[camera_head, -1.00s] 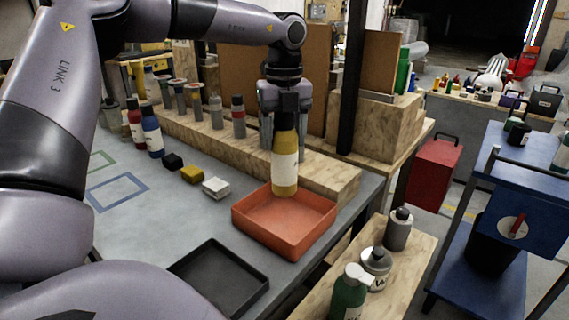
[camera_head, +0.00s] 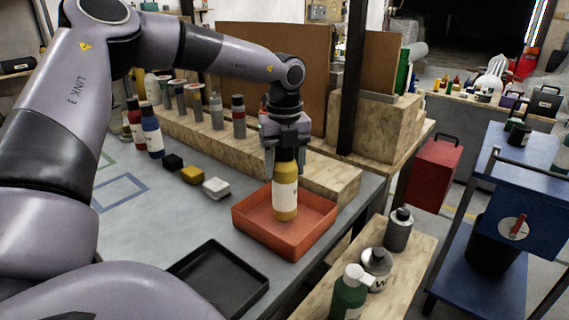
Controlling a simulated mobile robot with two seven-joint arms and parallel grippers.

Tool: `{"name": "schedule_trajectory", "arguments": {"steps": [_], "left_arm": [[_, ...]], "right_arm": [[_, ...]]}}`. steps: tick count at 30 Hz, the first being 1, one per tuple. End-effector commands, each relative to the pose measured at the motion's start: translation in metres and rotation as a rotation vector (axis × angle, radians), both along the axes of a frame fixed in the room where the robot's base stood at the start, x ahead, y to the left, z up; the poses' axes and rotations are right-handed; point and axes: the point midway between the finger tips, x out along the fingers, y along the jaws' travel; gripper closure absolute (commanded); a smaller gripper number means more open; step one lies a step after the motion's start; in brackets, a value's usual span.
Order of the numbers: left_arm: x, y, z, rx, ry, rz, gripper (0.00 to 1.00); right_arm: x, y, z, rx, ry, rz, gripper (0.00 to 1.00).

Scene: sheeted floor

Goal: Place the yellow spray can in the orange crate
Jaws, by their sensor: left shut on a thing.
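The yellow spray can (camera_head: 285,190) with a white label stands upright inside the walls of the orange crate (camera_head: 297,246), near its middle. I cannot tell whether its base touches the crate floor. My left gripper (camera_head: 285,165) points straight down from above, shut on the can's upper part, with the fingers on either side. The can's top is hidden by the gripper. The orange crate sits on the grey table near its right edge. My right gripper is not in view.
A black tray (camera_head: 222,281) lies in front of the crate. Black, yellow and white blocks (camera_head: 216,188) lie left of it. A wooden ledge with several bottles runs behind. A front shelf holds a green bottle (camera_head: 349,293) and two grey containers.

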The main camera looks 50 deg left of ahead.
Motion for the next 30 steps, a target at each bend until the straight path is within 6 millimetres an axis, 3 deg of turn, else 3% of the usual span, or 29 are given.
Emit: {"name": "schedule_trajectory", "arguments": {"steps": [12, 13, 15, 25, 30], "left_arm": [[0.001, 0.000, -0.007, 0.000, -0.002, 0.001, 0.99], [0.000, 0.000, -0.007, -0.001, -0.001, 0.001, 0.32], [0.000, 0.000, -0.007, -0.001, -0.001, 0.001, 0.16], [0.000, 0.000, -0.005, -0.001, -0.001, 0.000, 0.16], [0.000, 0.000, 0.007, -0.001, 0.000, 0.000, 0.16]], "right_arm": [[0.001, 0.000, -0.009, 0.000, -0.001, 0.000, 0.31], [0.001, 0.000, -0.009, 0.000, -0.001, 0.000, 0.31], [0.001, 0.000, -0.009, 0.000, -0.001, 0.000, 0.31], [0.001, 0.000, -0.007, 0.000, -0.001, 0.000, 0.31], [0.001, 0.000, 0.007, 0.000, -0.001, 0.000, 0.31]]}}
